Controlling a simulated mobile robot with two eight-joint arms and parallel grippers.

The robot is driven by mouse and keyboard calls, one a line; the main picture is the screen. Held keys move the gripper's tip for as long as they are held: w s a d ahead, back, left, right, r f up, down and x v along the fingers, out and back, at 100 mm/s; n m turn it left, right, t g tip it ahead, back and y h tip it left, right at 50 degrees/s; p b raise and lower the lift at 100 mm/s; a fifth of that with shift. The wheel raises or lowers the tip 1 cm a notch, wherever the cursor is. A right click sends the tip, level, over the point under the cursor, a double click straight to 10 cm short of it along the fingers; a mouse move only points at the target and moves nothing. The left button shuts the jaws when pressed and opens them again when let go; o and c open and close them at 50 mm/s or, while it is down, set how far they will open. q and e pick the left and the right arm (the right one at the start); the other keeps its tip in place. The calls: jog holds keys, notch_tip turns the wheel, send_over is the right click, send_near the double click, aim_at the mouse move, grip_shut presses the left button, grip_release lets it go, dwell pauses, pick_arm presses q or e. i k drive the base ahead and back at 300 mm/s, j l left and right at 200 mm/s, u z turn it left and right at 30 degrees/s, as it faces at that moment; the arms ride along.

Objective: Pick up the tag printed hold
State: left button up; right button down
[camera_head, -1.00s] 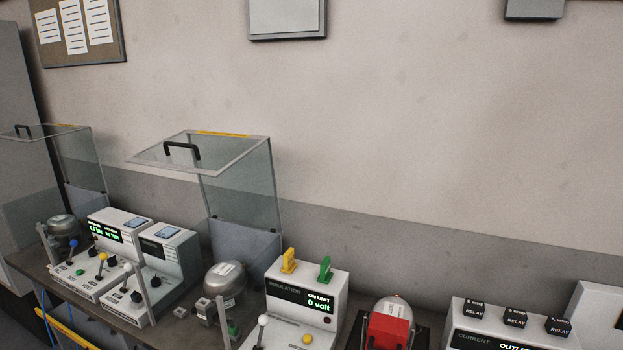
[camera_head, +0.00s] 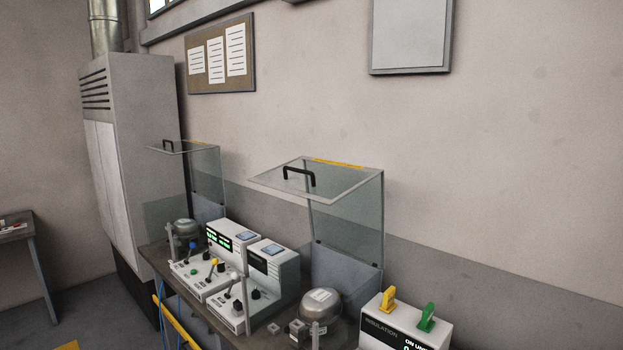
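I cannot make out a tag printed "hold" in this view. On the small table at the far left (camera_head: 15,234) lie small items with a bit of red and white, too small to read. A silver compressor (camera_head: 320,304) with a white label stands on the bench beside the insulation tester. Another compressor (camera_head: 186,229) stands farther back at the bench's left end. Neither of my grippers shows in the view.
The bench carries white test units (camera_head: 232,239), an insulation tester (camera_head: 398,325) with yellow and green clips, and clear hinged guards (camera_head: 345,220). A tall grey cabinet (camera_head: 125,150) stands behind. Open floor (camera_head: 60,320) lies between the small table and the bench.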

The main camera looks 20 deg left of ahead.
aim_at(388, 305)
jog(key=k+l+u, duration=0.2)
jog(key=l, duration=0.25)
jog(key=k+l+u, duration=0.2)
jog(key=l, duration=0.25)
jog(key=k+l+u, duration=0.15)
jog(key=l, duration=0.25)
jog(key=k+l+u, duration=0.2)
jog(key=l, duration=0.2)
